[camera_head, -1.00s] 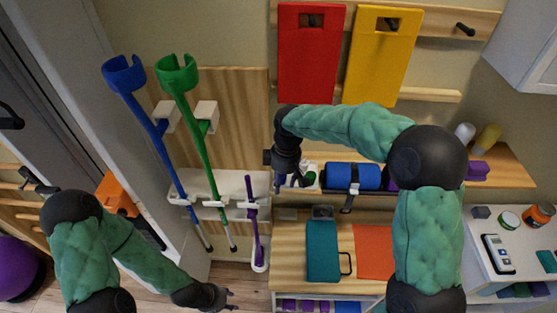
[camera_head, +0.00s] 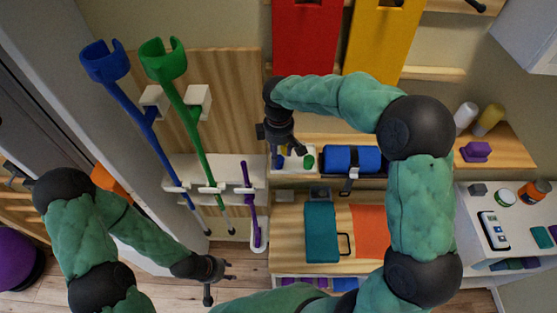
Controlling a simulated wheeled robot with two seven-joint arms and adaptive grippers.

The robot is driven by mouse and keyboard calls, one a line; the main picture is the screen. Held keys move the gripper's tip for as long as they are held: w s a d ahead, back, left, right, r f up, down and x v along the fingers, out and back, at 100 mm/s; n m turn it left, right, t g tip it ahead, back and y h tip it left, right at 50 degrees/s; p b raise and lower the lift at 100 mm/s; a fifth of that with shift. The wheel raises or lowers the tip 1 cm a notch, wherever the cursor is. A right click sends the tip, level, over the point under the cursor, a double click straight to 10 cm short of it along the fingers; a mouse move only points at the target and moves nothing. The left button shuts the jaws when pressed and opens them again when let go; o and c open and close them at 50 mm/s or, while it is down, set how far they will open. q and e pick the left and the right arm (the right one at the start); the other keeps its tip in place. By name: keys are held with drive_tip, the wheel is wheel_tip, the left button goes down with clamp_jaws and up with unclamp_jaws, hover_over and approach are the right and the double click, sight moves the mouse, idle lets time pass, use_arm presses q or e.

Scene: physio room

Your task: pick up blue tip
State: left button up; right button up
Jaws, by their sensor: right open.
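A small blue tip (camera_head: 280,161) sits at the left end of a white tray on the shelf, beside a small green tip (camera_head: 308,162). My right gripper (camera_head: 289,152) points down just above the tray, with its fingers open close to the blue tip. The fingers partly cover that area, and I cannot tell whether they touch it. My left gripper (camera_head: 229,271) is low in the middle-left, open and empty, well away from the tray.
A blue crutch (camera_head: 150,135) and a green crutch (camera_head: 190,120) hang at the left, with a purple stick (camera_head: 249,205) nearby. A blue roll (camera_head: 352,158) lies right of the tray. A teal folder (camera_head: 321,232) lies on the bench below.

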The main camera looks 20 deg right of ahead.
sight(279, 158)
wheel_tip(279, 158, down, 3)
drive_tip(key=shift+w+f, duration=0.1)
drive_tip(key=shift+w, duration=0.05)
drive_tip(key=c, duration=0.7)
drive_tip(key=o, duration=0.7)
